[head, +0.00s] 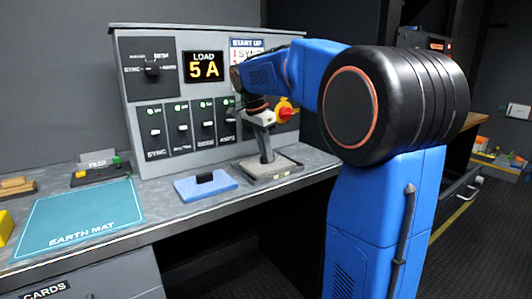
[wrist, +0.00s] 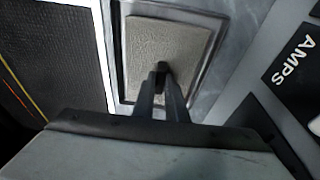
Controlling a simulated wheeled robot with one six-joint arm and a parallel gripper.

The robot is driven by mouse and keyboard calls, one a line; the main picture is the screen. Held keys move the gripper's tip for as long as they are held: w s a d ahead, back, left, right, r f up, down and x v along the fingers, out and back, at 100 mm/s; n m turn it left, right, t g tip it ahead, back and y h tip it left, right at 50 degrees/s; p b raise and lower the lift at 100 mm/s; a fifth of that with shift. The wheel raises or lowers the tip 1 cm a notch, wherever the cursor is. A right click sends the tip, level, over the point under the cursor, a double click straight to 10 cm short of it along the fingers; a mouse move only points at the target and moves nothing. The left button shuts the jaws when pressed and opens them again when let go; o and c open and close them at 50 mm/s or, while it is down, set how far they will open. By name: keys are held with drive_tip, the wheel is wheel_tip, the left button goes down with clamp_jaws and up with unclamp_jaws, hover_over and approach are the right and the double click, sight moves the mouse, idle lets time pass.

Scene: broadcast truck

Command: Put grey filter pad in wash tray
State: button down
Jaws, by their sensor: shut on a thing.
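The grey filter pad (wrist: 190,42) is a flat, textured rectangle with a small dark grip in its middle. My gripper (wrist: 161,74) is shut on that grip, with its fingers pointing down at the pad. The pad lies within the outline of a shallow tray (wrist: 116,45) with a dark rim. In the head view my gripper (head: 267,158) reaches down to this tray (head: 272,179) on the bench. The small label on the tray's front is too small to read. I cannot tell whether the pad rests on the tray floor or hangs just above it.
A blue flat pad (head: 190,190) with a black grip lies left of the tray. A teal earth mat (head: 75,218) covers the bench further left. The switch panel (head: 140,100) stands close behind the tray. The bench's front edge is near.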

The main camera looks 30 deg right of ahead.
sight(259, 166)
drive_tip(key=c, duration=1.8)
unclamp_jaws()
drive_tip(key=v, duration=1.2)
drive_tip(key=shift+s, duration=0.1)
drive_tip(key=s+a+f+n+t+y, duration=0.1)
drive_tip(key=s+a+f+n, duration=0.3)
drive_tip(key=s+f, duration=0.5)
drive_tip(key=s+a+f+n+t+y, duration=0.1)
drive_tip(key=s+a+f+n+t, duration=0.1)
drive_tip(key=s+a+f+n, duration=0.2)
drive_tip(key=s+a+f+n+t, duration=0.1)
drive_tip(key=s+a+f+n, duration=0.3)
drive_tip(key=s+f+n, duration=0.5)
drive_tip(key=s+f, duration=0.6)
drive_tip(key=s, duration=0.2)
drive_tip(key=shift+a+n+t+y, duration=0.2)
drive_tip(key=shift+n+t+y, duration=0.1)
drive_tip(key=shift+t+y, duration=0.1)
